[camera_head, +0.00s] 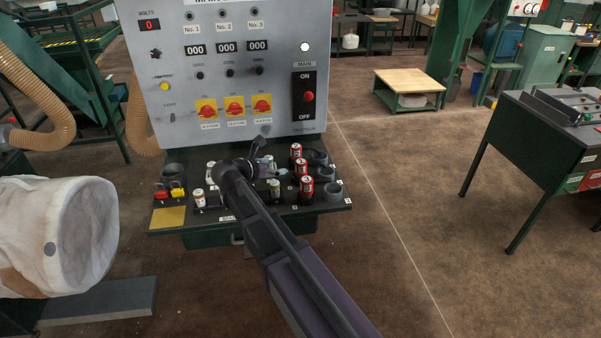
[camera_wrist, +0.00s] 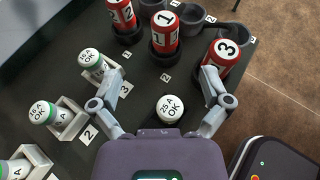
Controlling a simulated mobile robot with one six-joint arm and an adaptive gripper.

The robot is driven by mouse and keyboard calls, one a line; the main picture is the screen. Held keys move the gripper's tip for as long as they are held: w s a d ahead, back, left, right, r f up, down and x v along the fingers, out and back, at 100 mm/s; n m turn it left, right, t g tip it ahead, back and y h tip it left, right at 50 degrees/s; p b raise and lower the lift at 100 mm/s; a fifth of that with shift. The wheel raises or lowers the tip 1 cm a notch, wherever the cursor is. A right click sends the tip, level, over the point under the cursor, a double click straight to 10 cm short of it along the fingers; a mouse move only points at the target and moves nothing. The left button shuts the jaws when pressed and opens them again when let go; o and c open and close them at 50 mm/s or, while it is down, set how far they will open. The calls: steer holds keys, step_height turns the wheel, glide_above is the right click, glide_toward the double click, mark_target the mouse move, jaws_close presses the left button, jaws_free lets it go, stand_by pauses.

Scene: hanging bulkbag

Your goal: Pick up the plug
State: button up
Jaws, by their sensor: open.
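No part is marked as a plug, so I cannot tell for certain which one is meant. A white-topped cylinder marked "25 A OK" (camera_wrist: 169,108) stands upright on the dark bench, between and below my fingers in the wrist view. It seems to be the small greenish-bodied cylinder (camera_head: 275,188) in the head view. Red cylinders marked 3 (camera_wrist: 226,52), 1 (camera_wrist: 163,32) and 2 (camera_wrist: 121,14) stand beyond it in dark round bases. My gripper (camera_wrist: 162,78) is open and empty, its fingers spread either side. In the head view my gripper (camera_head: 267,163) is over the bench.
Green-and-white cylinders (camera_wrist: 92,60) sit in white holders at left in the wrist view. Empty dark cups (camera_head: 333,190) line the bench's right edge. The control panel (camera_head: 225,70) rises behind the bench.

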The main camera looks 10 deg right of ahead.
mark_target(297, 165)
steer(key=b+x, duration=0.1)
steer(key=x, duration=0.4)
steer(key=shift+d+f+b, duration=0.1)
steer(key=shift+f+b, duration=0.1)
steer(key=shift+b, duration=0.2)
steer(key=shift+w+d+f, duration=0.15)
steer(key=shift+w+d, duration=0.3)
steer(key=shift+d, duration=0.15)
steer(key=shift+s+f+b+x, duration=0.15)
steer(key=shift+b+x, duration=0.4)
steer(key=shift+x, duration=0.35)
steer(key=shift+s+f+b+x, duration=0.15)
steer(key=shift+b+x, duration=0.35)
steer(key=shift+x, duration=0.4)
steer(key=shift+w+d+f, duration=0.15)
steer(key=shift+w+d, duration=0.25)
steer(key=shift+d, duration=0.35)
steer(key=c, duration=1.3)
